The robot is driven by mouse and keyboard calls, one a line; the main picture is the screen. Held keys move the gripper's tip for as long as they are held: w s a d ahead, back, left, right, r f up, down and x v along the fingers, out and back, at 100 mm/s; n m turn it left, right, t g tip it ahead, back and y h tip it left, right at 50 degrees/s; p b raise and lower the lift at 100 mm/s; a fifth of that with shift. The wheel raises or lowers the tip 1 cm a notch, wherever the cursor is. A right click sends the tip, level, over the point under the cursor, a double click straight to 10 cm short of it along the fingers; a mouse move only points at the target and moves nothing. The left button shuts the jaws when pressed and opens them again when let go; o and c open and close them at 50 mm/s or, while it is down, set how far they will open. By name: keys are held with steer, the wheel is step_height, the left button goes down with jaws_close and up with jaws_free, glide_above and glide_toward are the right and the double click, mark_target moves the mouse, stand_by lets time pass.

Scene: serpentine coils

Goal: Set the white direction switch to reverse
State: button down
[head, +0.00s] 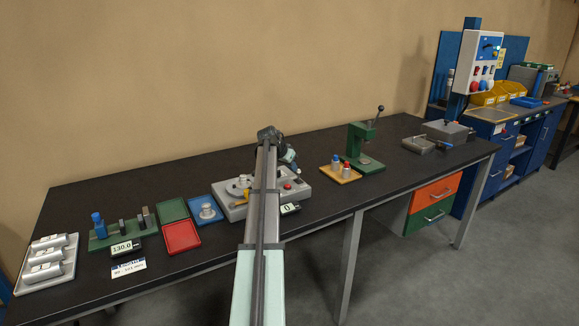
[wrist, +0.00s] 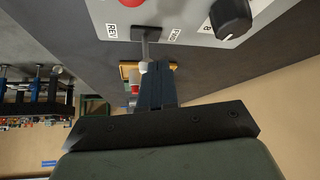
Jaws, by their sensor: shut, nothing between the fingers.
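The white direction switch is a grey lever with a white ball end (wrist: 146,67), standing out from the grey control panel (wrist: 200,12) in the wrist view. Its base lies between the REV label on the left and the FWD label on the right. The lever looks roughly midway between them; its exact setting is hard to tell. My gripper (wrist: 157,72) is shut and empty, with its dark blue fingers right beside the ball; I cannot tell whether they touch. In the head view my gripper (head: 294,167) is above the right end of the grey control box (head: 231,213), and my arm hides part of it.
A black knob (wrist: 231,17) sits on the panel right of the switch, and a red button (head: 287,186) shows on the box. A yellow tray (head: 336,178) with small bottles and a green press (head: 357,147) stand to the right. A blue tray (head: 215,218) is left.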

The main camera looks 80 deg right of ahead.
steer(key=shift+s+a+m+t+h, duration=0.4)
steer(key=shift+s+a+t+h, duration=0.3)
steer(key=shift+a+h, duration=0.1)
steer(key=shift+d, duration=0.15)
steer(key=shift+r, duration=0.1)
steer(key=shift+r, duration=0.7)
steer(key=v, duration=1)
steer(key=shift+s+a+f, duration=0.25)
steer(key=shift+a+f, duration=0.05)
steer(key=shift+a, duration=0.05)
